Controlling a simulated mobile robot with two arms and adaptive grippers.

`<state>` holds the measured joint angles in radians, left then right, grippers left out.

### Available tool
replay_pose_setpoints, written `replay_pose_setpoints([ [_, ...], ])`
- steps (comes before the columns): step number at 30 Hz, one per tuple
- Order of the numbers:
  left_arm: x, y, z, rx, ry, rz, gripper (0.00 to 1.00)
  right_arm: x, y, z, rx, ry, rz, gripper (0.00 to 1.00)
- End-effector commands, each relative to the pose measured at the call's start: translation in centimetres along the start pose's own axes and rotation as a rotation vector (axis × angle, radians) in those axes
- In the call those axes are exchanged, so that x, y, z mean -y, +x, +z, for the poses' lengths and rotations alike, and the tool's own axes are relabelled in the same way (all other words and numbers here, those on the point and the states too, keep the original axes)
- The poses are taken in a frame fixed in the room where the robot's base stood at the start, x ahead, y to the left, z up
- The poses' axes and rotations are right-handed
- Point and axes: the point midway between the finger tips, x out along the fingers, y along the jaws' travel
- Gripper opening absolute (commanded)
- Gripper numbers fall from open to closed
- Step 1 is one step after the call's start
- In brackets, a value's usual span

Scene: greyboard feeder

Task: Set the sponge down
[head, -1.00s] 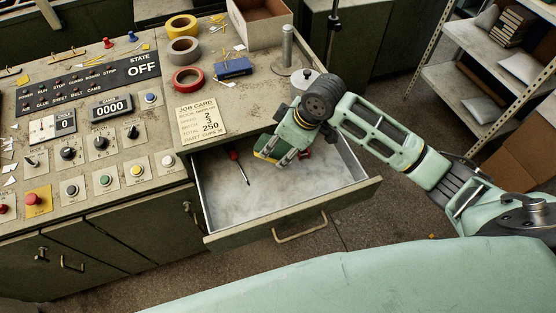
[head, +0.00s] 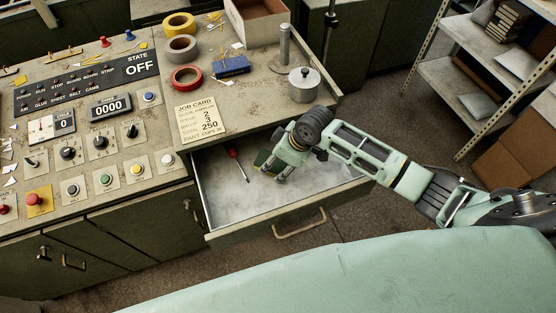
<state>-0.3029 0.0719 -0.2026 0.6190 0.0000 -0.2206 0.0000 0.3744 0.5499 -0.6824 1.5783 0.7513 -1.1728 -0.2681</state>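The sponge (head: 263,159), dark green with a little yellow, shows beside my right gripper's fingers, inside the open drawer (head: 222,222). Most of it is hidden behind the gripper. My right gripper (head: 276,172) points down into the drawer from the right. Its fingers are by the sponge, but I cannot tell whether they grip it or whether the sponge rests on the drawer floor. My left gripper is not in view.
A red-handled screwdriver (head: 238,165) lies in the drawer's left part. The drawer's dusty front area is clear. On the bench above are tape rolls (head: 187,77), a blue box (head: 231,65) and a lidded metal pot (head: 304,86).

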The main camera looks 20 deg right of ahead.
Motion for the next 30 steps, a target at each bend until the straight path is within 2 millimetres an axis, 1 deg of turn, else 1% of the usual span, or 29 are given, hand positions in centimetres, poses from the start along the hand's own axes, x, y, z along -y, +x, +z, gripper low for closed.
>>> replay_pose_setpoints([
  [1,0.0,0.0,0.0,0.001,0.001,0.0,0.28,0.0,0.0,0.0,0.0,0.0,0.0,0.65],
  [2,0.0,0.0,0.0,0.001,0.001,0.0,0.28,0.0,0.0,0.0,0.0,0.0,0.0,0.68],
  [3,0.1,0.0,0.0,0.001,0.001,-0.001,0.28,0.0,0.0,0.0,0.0,0.0,0.0,0.68],
  [11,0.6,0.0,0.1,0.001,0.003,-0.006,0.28,0.0,-0.1,0.0,0.0,0.0,0.0,0.68],
  [14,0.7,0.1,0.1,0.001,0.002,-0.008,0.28,-0.1,-0.5,-0.1,-0.002,0.0,0.001,0.68],
  [17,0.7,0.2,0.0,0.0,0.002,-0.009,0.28,-0.1,-1.6,0.0,-0.002,0.0,0.002,0.68],
  [20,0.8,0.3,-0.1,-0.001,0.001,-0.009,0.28,-0.1,-3.2,0.0,-0.001,-0.002,0.003,0.68],
  [27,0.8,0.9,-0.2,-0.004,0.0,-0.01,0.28,-0.2,-8.3,0.0,-0.003,-0.002,0.004,0.68],
  [30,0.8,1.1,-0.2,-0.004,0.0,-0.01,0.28,-0.2,-10.0,0.0,-0.002,0.0,0.003,0.68],
])
